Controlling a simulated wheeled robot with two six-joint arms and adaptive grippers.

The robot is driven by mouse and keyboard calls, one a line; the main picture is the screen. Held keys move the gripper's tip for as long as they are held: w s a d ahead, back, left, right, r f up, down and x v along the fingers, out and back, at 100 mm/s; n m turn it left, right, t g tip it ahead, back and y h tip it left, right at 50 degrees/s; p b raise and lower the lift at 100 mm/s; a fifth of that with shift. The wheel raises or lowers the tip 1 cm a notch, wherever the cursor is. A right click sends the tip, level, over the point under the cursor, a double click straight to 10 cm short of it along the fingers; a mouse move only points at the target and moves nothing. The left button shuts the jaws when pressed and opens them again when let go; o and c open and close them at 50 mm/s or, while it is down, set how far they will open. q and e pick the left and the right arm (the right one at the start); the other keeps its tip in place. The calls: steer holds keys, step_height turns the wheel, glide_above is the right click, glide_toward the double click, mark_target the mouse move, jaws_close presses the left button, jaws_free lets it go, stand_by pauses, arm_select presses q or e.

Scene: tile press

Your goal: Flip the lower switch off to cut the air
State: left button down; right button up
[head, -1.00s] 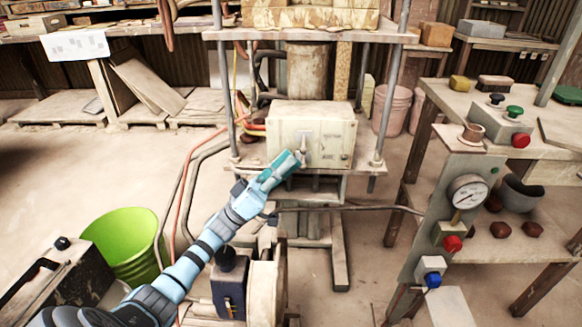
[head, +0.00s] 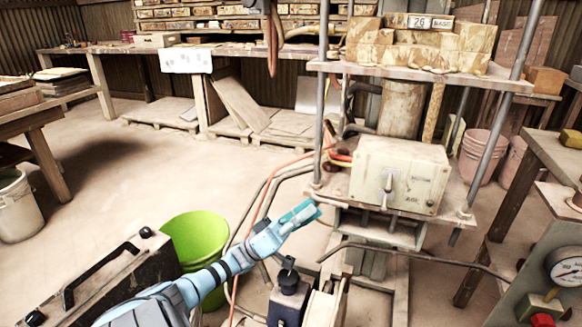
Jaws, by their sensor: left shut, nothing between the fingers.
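A cream control box (head: 400,162) stands on the lower shelf of the press frame, right of centre. A small grey switch lever (head: 387,190) shows on the lower left of its front face, beside a label that seems to read AIR. Whether the lever stands on or off is too small to tell. My left gripper (head: 312,207) has teal fingers, shut and empty. It is to the left of the box and a little lower in the picture, apart from the lever. My right gripper is not in view.
The press's metal posts (head: 319,110) rise on both sides of the box. Orange and grey hoses (head: 266,200) run down left of it. A green bucket (head: 194,238) stands at lower left. A gauge panel (head: 565,268) is at lower right.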

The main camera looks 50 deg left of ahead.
arm_select(q)
steer(key=shift+s+a, duration=1.25)
steer(key=shift+s, duration=0.05)
